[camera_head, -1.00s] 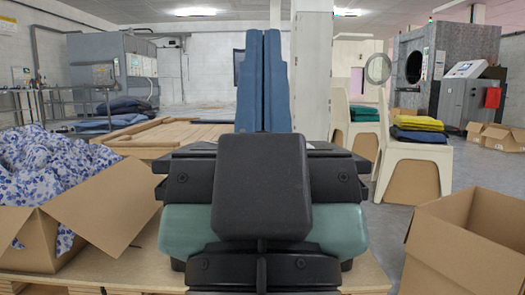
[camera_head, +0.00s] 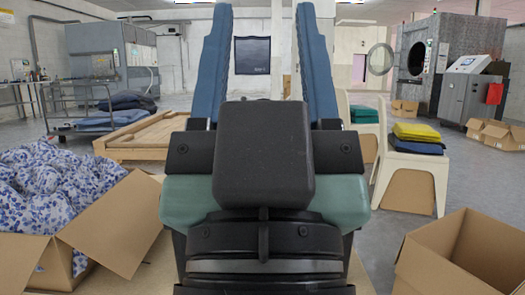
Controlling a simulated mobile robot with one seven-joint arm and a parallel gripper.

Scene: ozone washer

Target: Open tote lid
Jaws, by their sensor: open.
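My gripper (camera_head: 264,12) fills the middle of the head view, seen from behind. Its two long blue fingers stand up and are spread wide apart, with nothing between them. The black and green wrist parts below are mine too. I cannot pick out a tote or its lid in this view; my gripper and wrist hide the middle of the scene.
An open cardboard box (camera_head: 110,235) with blue-patterned cloth (camera_head: 50,200) stands at the left. Another open cardboard box (camera_head: 440,270) is at the lower right. A pale chair (camera_head: 415,170) holds folded yellow and blue cloth. A wooden pallet (camera_head: 140,138) lies behind. Grey floor shows at right.

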